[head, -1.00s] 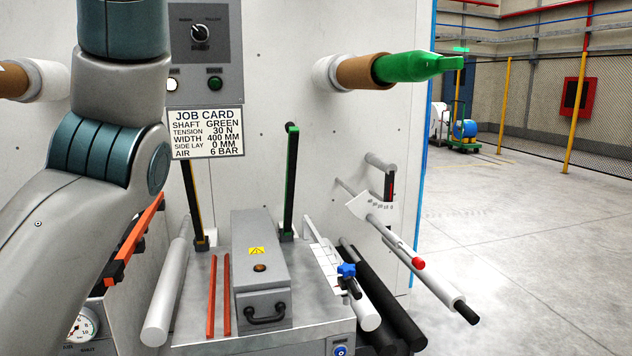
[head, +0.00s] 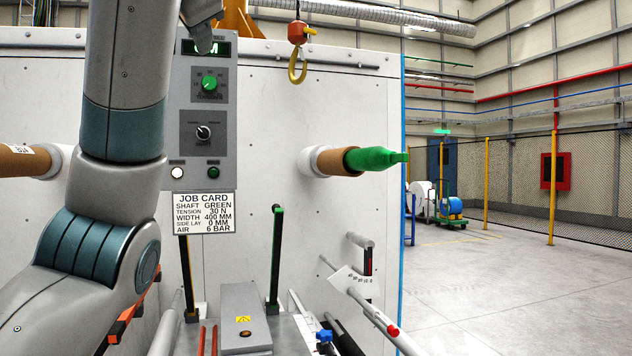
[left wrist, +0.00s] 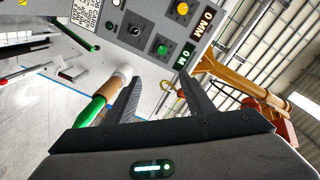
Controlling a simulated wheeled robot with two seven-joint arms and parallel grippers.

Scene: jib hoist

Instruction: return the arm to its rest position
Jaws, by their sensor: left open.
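My left arm rises through the left side of the head view, and part of its hand shows at the top edge, in front of the control panel (head: 217,130). In the left wrist view my left gripper (left wrist: 160,77) has its two dark fingers spread apart with nothing between them. Past the fingers are the panel's buttons and displays, tilted in that view. My right gripper is in neither view.
A green-tipped shaft (head: 375,158) in a brown core sticks out from the white machine wall. A yellow hoist hook (head: 298,66) hangs from an orange block (head: 298,33). A grey box (head: 243,318) stands below the job card (head: 204,213). The floor at right is open.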

